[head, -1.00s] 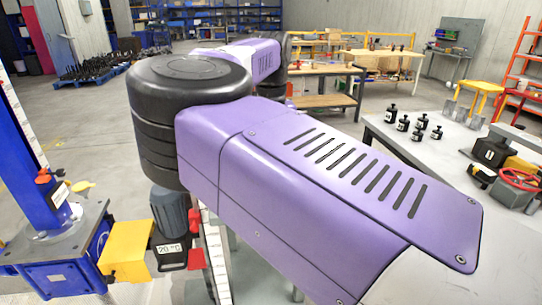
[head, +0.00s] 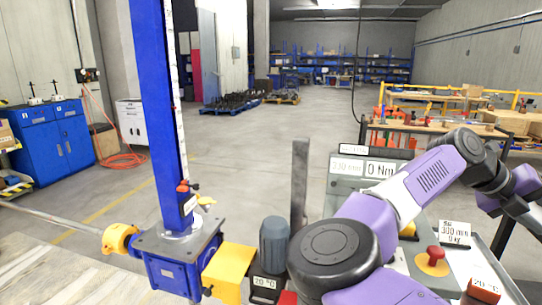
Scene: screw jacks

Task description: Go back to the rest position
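My purple and black arm reaches from the bottom middle up to the right in the head view. Its dark wrist part lies near the right edge, and I see no gripper fingers there. The blue screw jack (head: 154,100) stands upright at left centre on its blue gearbox (head: 176,262). A yellow coupling guard (head: 228,268) joins the gearbox side, with a grey motor (head: 273,244) beside it. My arm is apart from the jack column.
A control panel with a display reading 0 Nm (head: 381,169) and a red emergency button (head: 432,254) stands behind my arm. A blue cabinet (head: 42,140) is at the left. Workbenches stand at the back right. The floor beyond the jack is open.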

